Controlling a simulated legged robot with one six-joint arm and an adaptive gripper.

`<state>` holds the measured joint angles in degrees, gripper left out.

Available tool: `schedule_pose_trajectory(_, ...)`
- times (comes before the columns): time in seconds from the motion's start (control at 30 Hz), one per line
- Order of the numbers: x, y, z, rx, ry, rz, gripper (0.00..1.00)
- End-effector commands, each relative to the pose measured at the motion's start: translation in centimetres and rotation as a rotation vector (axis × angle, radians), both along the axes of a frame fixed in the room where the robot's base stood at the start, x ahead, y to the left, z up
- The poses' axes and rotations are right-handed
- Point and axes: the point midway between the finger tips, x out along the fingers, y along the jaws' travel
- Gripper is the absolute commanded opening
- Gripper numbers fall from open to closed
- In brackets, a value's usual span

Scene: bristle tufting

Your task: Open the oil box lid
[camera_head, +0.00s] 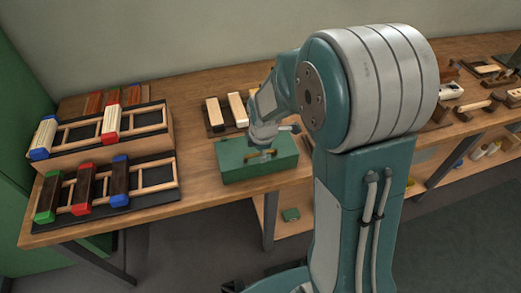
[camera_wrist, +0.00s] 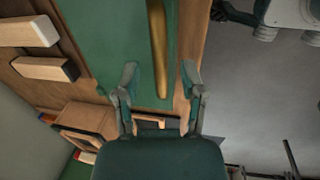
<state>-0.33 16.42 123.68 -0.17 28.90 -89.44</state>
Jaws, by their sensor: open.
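The green oil box (camera_head: 232,172) stands on the wooden bench near its front edge, and its lid looks shut. A brass bar handle shows on the lid; in the wrist view the brass bar (camera_wrist: 158,45) runs down the green box (camera_wrist: 105,40). My gripper (camera_head: 262,153) is over the lid in the head view, its fingers partly hidden. In the wrist view my gripper (camera_wrist: 161,82) is open, and the lower end of the bar appears between its two fingertips. I cannot tell whether the fingers touch the bar or the lid.
Racks with wooden blocks with coloured ends (camera_head: 105,190) stand to the left of the box. Pale blocks (camera_head: 237,110) lie on a board just behind it. Wooden tools (camera_head: 480,105) lie at the far right. The bench (camera_head: 196,150) is bare just left of the box.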

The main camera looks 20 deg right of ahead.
Motion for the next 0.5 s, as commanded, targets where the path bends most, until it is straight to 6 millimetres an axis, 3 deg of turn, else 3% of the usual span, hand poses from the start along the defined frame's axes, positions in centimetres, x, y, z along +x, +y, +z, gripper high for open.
schedule_pose_trajectory(0.03, 0.00, 0.00, 0.02, 0.000, 0.000, 0.000, 0.53)
schedule_pose_trajectory(0.07, 0.00, 0.00, 0.02, 0.000, 0.000, 0.000, 0.44)
schedule_pose_trajectory(0.1, -0.01, 0.00, 0.03, 0.000, 0.000, 0.000, 0.26)
schedule_pose_trajectory(0.17, -0.01, 0.00, 0.03, 0.000, 0.000, 0.000, 0.00)
schedule_pose_trajectory(0.5, 0.07, 0.00, 0.15, 0.000, 0.005, 0.000, 0.00)
